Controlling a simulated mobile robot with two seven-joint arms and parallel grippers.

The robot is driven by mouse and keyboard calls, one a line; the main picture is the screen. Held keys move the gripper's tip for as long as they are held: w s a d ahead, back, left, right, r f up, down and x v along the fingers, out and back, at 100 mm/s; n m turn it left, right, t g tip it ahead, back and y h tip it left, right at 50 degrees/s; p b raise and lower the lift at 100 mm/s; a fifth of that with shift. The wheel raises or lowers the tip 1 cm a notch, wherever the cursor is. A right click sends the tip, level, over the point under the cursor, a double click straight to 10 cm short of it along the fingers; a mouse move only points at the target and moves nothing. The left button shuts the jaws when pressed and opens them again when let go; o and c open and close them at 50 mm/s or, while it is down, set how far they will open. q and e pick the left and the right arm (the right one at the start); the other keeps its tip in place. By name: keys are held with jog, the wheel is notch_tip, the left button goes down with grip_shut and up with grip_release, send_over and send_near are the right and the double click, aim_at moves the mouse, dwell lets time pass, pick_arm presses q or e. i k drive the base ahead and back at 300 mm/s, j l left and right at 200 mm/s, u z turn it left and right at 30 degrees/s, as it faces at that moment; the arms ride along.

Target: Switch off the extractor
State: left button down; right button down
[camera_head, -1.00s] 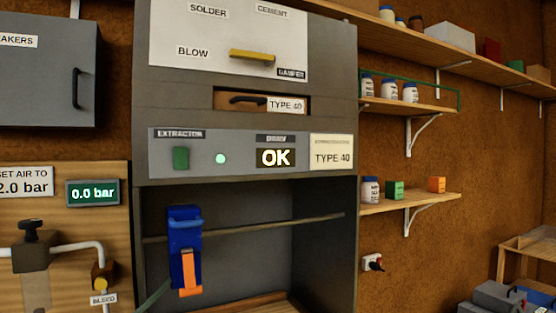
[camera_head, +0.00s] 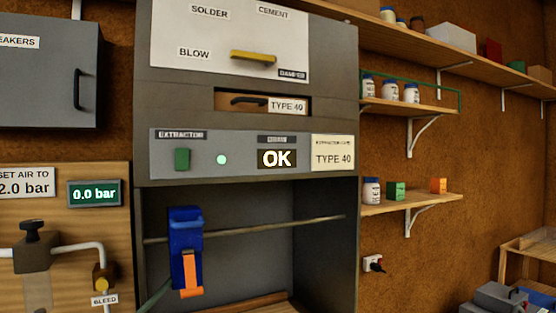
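The extractor (camera_head: 240,90) is a tall grey hood straight ahead in the head view. Its front panel (camera_head: 238,172) carries an EXTRACTOR label (camera_head: 181,135) above a green rocker switch (camera_head: 182,159). A round lamp (camera_head: 221,160) right of the switch glows pale green. Neither of my grippers shows in the view.
A blue and orange tool (camera_head: 186,250) hangs on a rail (camera_head: 270,227) in the hood's open bay. A yellow damper handle (camera_head: 253,57) is above. Left are a 0.0 bar gauge (camera_head: 95,193) and a valve (camera_head: 33,250). Shelves (camera_head: 420,200) with jars stand right.

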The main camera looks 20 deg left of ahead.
aim_at(182, 154)
jog(key=u, duration=1.25)
